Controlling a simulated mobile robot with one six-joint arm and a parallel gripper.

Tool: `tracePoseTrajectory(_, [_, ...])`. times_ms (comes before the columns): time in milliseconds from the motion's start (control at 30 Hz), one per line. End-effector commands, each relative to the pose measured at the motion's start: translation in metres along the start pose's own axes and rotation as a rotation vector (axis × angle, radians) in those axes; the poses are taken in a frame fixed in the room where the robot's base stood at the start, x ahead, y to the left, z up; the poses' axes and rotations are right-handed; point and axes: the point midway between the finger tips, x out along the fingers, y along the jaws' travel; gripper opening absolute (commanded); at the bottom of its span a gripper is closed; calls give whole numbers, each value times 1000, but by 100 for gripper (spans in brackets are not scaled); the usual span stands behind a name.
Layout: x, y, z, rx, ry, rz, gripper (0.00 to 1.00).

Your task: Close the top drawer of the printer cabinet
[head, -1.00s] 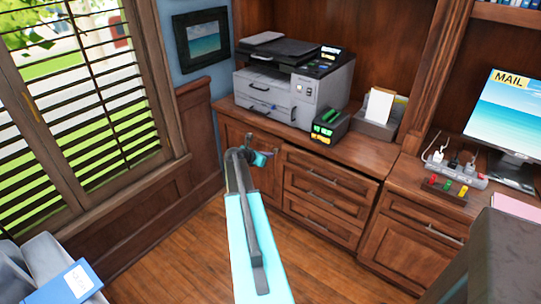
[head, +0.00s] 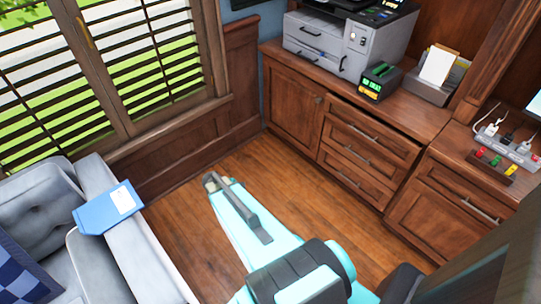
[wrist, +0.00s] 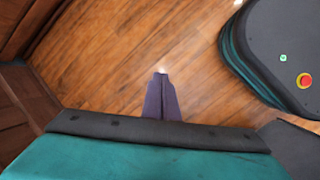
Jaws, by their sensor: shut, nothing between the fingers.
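The printer cabinet (head: 293,112) stands at the upper middle of the head view, with a door on its left and a stack of drawers on its right. Its top drawer (head: 368,138) has a wood front with a metal bar handle. This front looks a little forward of the drawer fronts below, with a dark gap under the counter; how far out it is I cannot tell. My gripper (wrist: 160,75) is shut and empty in the wrist view, over bare wood floor. It touches nothing visible. It cannot be made out in the head view, where my arm links show.
A printer (head: 345,42), a small black box (head: 379,82) and a paper holder (head: 437,75) stand on the counter. A grey sofa (head: 120,245) with a blue folder (head: 108,207) is at left. Another cabinet (head: 450,207) adjoins at right. Wood floor (head: 285,190) before the drawers is clear.

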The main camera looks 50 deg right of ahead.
Motion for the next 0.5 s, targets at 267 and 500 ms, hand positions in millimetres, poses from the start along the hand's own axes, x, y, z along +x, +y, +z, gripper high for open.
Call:
tracePoseTrajectory(267, [-2, -163, -9, 225, -41, -218, 0])
tracePoseTrajectory(500, [-11, -270, 7, 400, -144, -358, 0])
